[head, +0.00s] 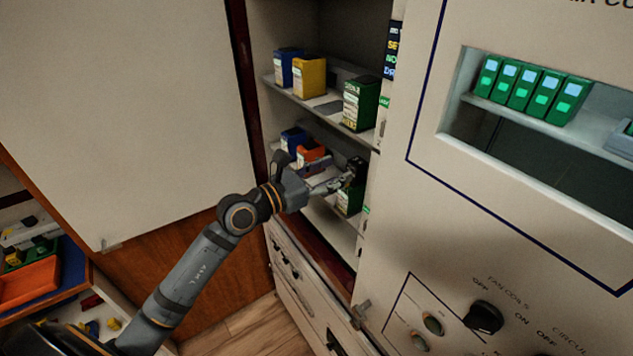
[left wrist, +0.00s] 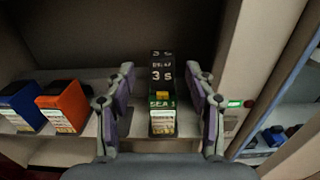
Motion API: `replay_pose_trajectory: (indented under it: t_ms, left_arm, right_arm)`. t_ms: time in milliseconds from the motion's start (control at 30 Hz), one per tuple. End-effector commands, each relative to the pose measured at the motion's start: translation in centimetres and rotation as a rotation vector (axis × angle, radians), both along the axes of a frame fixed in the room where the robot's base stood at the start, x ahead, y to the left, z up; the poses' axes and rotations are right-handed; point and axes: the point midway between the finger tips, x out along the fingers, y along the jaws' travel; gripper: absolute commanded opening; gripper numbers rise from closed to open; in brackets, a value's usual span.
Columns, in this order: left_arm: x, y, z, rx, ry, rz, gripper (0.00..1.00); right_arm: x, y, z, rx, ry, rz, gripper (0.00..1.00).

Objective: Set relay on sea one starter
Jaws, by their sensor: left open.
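The green sea one starter (head: 349,200) stands on the lower cabinet shelf, at the right end; its "SEA 1" label shows in the left wrist view (left wrist: 162,104). A black relay (left wrist: 162,68) marked "3 S" sits at the top of this starter, and its dark body shows in the head view (head: 358,165). I cannot tell whether it is fully seated. My left gripper (head: 340,181) is open, with one finger on each side of the relay and starter. Gaps show between the fingers and the block in the left wrist view. My right gripper is out of view.
A blue starter (left wrist: 20,103) and an orange starter (left wrist: 63,104) stand left on the same shelf. Blue (head: 286,66), yellow (head: 309,77) and green (head: 361,103) units stand on the shelf above. The cabinet wall (left wrist: 240,70) is close on the right.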

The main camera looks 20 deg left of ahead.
Motion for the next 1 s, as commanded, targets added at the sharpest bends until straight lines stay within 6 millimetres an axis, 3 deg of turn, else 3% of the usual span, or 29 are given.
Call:
replay_pose_trajectory:
  t_ms: [133,400,1000]
  left_arm:
    - [-1.7,0.8,-0.2,0.010,0.002,-0.008,0.55]
    - [-3.6,2.3,0.2,0.004,0.003,-0.001,0.55]
    - [-4.2,2.5,0.1,-0.002,0.000,-0.006,0.55]
  right_arm:
    - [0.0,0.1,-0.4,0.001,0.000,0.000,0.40]
    - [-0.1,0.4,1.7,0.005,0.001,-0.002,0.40]
    - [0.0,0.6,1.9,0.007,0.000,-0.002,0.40]
